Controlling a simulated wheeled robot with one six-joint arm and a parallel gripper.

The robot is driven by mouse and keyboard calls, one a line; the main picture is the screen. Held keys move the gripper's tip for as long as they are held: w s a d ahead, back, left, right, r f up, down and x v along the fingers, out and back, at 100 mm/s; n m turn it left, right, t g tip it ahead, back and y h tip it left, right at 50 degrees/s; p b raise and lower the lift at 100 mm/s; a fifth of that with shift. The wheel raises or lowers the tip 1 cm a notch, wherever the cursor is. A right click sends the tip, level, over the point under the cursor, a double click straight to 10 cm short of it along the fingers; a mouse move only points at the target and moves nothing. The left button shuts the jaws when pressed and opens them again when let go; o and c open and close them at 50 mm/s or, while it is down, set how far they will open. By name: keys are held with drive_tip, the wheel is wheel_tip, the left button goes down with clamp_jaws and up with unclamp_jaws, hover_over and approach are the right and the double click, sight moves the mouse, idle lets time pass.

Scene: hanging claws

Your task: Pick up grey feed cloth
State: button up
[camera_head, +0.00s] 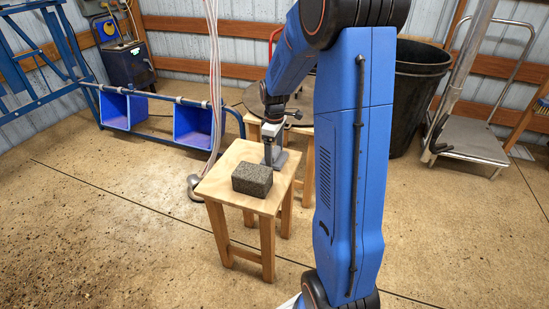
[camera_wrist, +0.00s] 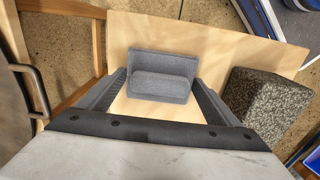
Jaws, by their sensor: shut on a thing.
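The grey feed cloth (camera_wrist: 160,86) is a small folded grey piece with a raised back part, seen between my fingers in the wrist view. It also shows in the head view (camera_head: 279,159) at the back right part of a wooden stool (camera_head: 220,181). My gripper (camera_head: 270,140) points down over the stool and is shut on the cloth, with one finger at each side of it. The cloth is at or very close to the stool top; I cannot tell whether it touches.
A dark speckled block (camera_head: 252,180) sits on the stool beside the cloth, to its right in the wrist view. Blue bins (camera_head: 115,111) hang at the left; a black tub (camera_head: 418,95) stands at the right. The floor at front left is clear.

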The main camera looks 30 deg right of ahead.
sight(274, 151)
drive_tip(key=shift+r, duration=0.1)
wheel_tip(274, 151, up, 10)
drive_tip(key=shift+f, duration=0.1)
idle(0.4)
drive_tip(key=shift+o, duration=1)
drive_tip(key=shift+c, duration=0.4)
